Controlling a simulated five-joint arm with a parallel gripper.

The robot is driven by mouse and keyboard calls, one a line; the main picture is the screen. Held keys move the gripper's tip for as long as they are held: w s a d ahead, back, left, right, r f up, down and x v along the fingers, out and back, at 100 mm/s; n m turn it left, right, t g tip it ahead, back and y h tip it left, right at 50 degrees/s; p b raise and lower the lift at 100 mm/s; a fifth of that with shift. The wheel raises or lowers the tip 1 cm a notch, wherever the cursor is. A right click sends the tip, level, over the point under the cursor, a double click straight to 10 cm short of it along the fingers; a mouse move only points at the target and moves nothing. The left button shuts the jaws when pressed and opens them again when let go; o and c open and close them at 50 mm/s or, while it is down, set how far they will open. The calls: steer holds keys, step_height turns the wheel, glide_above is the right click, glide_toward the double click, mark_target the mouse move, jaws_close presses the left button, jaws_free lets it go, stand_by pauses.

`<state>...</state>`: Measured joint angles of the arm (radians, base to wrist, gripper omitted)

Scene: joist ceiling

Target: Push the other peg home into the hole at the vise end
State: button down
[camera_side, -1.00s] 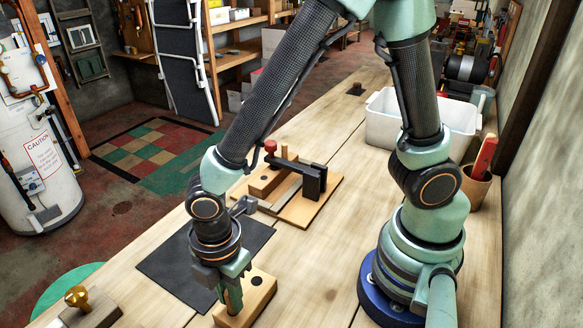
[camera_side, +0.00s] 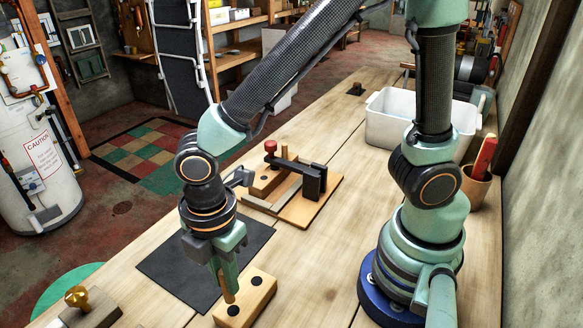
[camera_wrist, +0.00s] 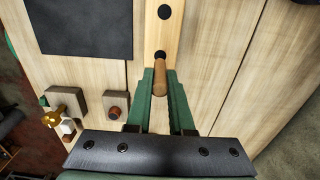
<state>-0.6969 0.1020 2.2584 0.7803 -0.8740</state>
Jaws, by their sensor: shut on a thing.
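My gripper (camera_side: 228,272) points down over the near part of the bench, shut on a light-brown wooden peg (camera_side: 229,292). In the wrist view the peg (camera_wrist: 160,76) lies between the green fingers (camera_wrist: 160,95). A pale wooden block (camera_side: 262,294) lies beneath and beside the peg, with two dark holes. The farther hole (camera_side: 256,281) is empty. The nearer hole (camera_side: 233,310) shows dark beside the peg's lower end, and in the wrist view the peg partly covers it. The peg appears out of the hole, close above the block; the exact gap is unclear.
A dark mat (camera_side: 175,262) lies left of the block. A clamp fixture (camera_side: 312,200) stands behind. A brass-knobbed block (camera_side: 92,309) sits at the near left. A white bin (camera_side: 385,127) and a pot (camera_side: 474,187) stand at right. Bare bench lies right of the block.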

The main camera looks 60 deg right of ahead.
steer(key=shift+r, duration=0.9)
steer(key=w+d+r+m, duration=0.2)
steer(key=w+d+m, duration=0.4)
steer(key=w+d, duration=0.7)
steer(key=w+d+m, duration=0.1)
steer(key=d+m, duration=0.2)
steer(key=d, duration=0.6)
steer(key=w+d+r+m, duration=0.1)
steer(key=d+m, duration=0.2)
steer(key=d, duration=0.7)
steer(key=shift+w+d+r, duration=0.2)
steer(key=shift+w, duration=0.1)
steer(key=shift+f, duration=0.1)
steer(key=shift+f, duration=2.7)
